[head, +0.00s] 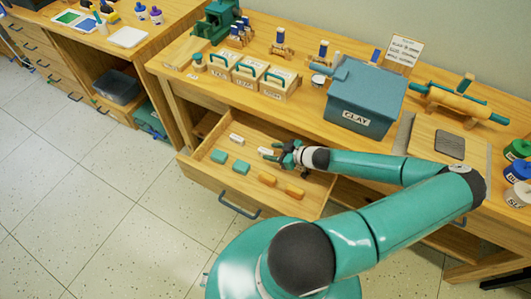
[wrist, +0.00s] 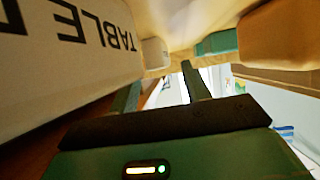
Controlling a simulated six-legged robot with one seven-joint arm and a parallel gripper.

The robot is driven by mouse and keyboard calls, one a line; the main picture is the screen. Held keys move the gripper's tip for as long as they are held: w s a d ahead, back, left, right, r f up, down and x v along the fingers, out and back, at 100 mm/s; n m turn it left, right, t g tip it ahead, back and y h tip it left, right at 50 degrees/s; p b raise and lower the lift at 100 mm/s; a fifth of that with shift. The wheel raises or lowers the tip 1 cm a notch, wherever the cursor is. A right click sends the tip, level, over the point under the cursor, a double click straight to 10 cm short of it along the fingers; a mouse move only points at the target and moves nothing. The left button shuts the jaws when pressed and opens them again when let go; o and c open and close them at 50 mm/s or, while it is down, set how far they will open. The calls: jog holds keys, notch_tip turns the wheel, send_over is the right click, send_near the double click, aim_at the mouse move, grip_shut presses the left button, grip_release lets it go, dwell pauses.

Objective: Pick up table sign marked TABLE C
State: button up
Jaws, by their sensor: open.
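The open wooden drawer (head: 200,172) holds small white, teal and orange blocks. My gripper (head: 277,153) is low over the drawer's back right, open, beside a small white block (head: 265,151). Another white block (head: 236,139) lies further left. In the wrist view, a large pale block (wrist: 60,75) at the left, very close, bears upside-down lettering that reads TABLE and a last letter I cannot make out for sure. My two open fingers (wrist: 163,90) point away with nothing seen held. A smaller white block (wrist: 155,53) shows beyond them.
Teal blocks (head: 219,156) and orange blocks (head: 267,179) lie in the drawer; an orange one (wrist: 282,35) is close at right in the wrist view. The bench top (head: 300,112) overhangs the drawer's back, with the CLAY bin (head: 362,100) and tool boxes (head: 250,75).

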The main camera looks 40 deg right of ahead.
jog(key=shift+x, duration=0.8)
grip_shut()
jog(key=shift+d+r, duration=0.1)
jog(key=shift+r, duration=0.05)
